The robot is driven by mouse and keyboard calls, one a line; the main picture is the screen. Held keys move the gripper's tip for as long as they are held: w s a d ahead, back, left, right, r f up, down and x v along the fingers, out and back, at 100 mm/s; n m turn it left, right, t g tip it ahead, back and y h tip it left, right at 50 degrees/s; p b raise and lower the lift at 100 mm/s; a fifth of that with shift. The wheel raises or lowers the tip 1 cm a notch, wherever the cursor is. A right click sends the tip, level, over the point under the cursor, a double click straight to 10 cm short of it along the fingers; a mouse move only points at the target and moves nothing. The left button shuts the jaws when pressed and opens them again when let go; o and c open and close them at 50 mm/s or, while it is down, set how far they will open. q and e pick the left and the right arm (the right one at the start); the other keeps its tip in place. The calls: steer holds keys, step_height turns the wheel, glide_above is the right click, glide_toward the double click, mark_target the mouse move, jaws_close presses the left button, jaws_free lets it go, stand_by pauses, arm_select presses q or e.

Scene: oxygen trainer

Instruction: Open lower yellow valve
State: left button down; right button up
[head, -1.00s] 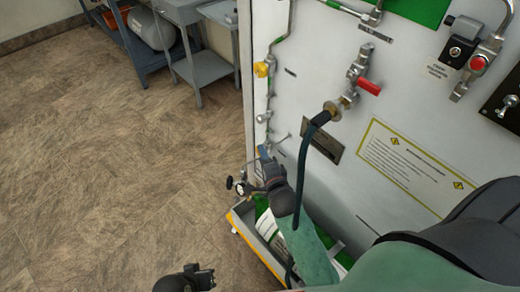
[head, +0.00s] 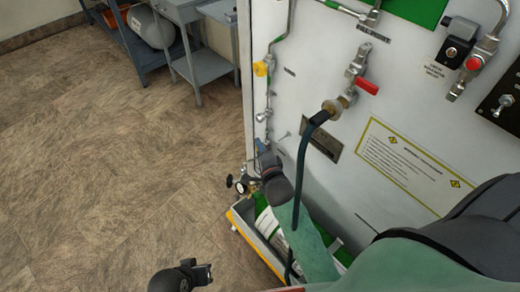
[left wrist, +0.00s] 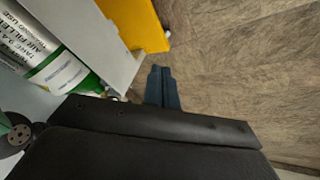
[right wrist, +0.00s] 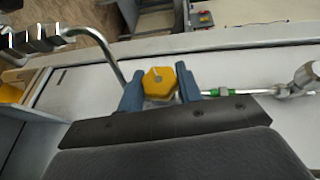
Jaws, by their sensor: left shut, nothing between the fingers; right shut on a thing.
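The yellow valve knob (right wrist: 158,82) is six-sided and sits between the two blue fingers of my right gripper (right wrist: 160,90) in the right wrist view. The right gripper is shut on it. In the head view my right gripper (head: 263,152) is low at the left edge of the white panel, and it hides the knob there. Another yellow valve (head: 261,69) is higher on the same pipe. My left gripper (head: 206,273) is shut and empty over the floor; its closed fingers show in the left wrist view (left wrist: 161,86).
A green-and-white cylinder (left wrist: 62,70) lies in the tray with a yellow edge (left wrist: 147,25) below the panel. A dark hose (head: 302,160) hangs from a fitting beside my right wrist. A red-handled valve (head: 367,87) is above. Open floor is left.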

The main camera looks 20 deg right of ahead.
steer(key=g+p, duration=0.1)
steer(key=p, duration=0.4)
steer(key=shift+r+g+p, duration=0.3)
steer(key=shift+g, duration=0.1)
steer(key=shift+f+n+g+p, duration=0.1)
steer(key=shift+n+g+p, duration=0.2)
steer(key=shift+p, duration=0.4)
arm_select(q)
steer(key=s+a+r+g+y, duration=0.2)
steer(key=a+r, duration=0.3)
steer(key=a, duration=0.3)
steer(key=shift+a+n+y, duration=0.3)
steer(key=shift+n, duration=0.1)
arm_select(e)
steer(key=shift+f, duration=0.25)
steer(key=o, duration=0.7)
